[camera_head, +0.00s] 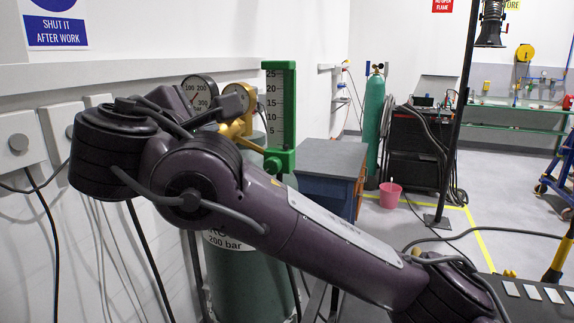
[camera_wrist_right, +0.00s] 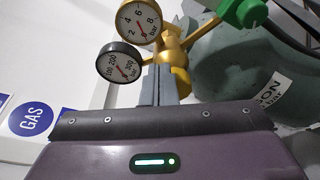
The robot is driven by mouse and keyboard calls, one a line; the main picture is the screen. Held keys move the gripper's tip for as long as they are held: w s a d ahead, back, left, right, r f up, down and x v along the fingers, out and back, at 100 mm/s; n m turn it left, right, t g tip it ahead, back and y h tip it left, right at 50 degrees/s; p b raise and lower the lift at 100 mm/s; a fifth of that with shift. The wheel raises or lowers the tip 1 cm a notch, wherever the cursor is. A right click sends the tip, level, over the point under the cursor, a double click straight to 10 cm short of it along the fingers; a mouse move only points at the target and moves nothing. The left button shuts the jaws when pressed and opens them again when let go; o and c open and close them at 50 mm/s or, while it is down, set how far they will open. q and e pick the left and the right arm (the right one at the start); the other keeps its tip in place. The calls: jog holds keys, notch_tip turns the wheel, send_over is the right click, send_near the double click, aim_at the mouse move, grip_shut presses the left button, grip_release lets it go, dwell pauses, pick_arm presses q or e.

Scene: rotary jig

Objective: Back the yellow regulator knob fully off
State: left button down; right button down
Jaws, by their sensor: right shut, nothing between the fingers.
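The yellow regulator (camera_head: 238,128) sits on top of the green gas cylinder (camera_head: 245,270), partly behind my right arm. Its yellow body (camera_wrist_right: 178,75) also shows in the right wrist view, just beyond the fingers. I cannot clearly tell the knob from the body, as the fingers cover part of it. My right gripper (camera_wrist_right: 160,82) is shut and empty, its grey fingers pointing at the regulator; whether they touch it I cannot tell. In the head view my right gripper (camera_head: 207,117) is mostly hidden behind my wrist. My left gripper is out of view.
A dark-rimmed gauge (camera_wrist_right: 120,63) and a yellow-rimmed gauge (camera_wrist_right: 140,22) stand close to the fingers. A green flow scale (camera_head: 280,110) rises beside the regulator. The white wall is close on the left. A grey-topped cabinet (camera_head: 325,155) stands behind the cylinder.

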jog(key=shift+r, duration=0.2)
dwell(0.4)
jog(key=s+a+b, duration=0.1)
jog(key=s+a, duration=0.1)
jog(key=s, duration=0.3)
jog(key=shift+s, duration=0.35)
